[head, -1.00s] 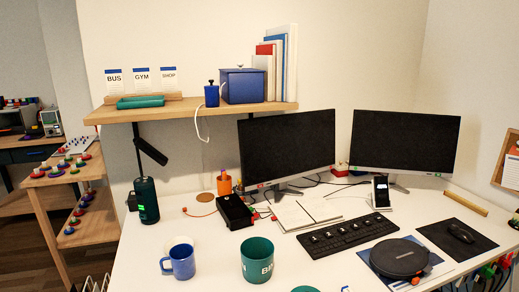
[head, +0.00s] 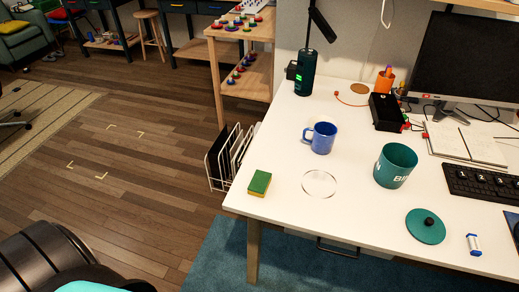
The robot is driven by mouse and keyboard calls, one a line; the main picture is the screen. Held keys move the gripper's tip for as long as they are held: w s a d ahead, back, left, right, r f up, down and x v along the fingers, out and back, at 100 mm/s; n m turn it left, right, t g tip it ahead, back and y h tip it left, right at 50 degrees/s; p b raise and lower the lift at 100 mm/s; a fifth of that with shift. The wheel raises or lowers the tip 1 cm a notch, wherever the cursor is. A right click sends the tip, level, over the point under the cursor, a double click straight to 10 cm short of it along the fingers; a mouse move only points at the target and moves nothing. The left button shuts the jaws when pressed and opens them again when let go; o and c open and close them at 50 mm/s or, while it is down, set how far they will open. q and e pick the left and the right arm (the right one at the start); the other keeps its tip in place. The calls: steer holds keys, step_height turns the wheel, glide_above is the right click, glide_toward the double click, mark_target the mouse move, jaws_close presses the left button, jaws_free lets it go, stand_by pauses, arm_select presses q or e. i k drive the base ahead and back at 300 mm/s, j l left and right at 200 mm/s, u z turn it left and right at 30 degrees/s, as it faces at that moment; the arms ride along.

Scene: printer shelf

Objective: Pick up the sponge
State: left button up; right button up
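A sponge (head: 259,183) with a green top and yellow side lies flat on the white desk (head: 290,215), close to its left front corner. Nothing touches it. Neither of my grippers shows in the head view. A dark rounded part of my own body fills the lower left corner.
Right of the sponge are a clear round disc (head: 319,184), a blue mug (head: 320,137), a green bin (head: 396,165), its lid (head: 425,226) and a small white-blue item (head: 473,244). A wire rack (head: 222,157) stands on the floor beside the desk. The wooden floor at left is open.

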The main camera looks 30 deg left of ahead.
mark_target(260, 183)
steer(key=u, duration=0.85)
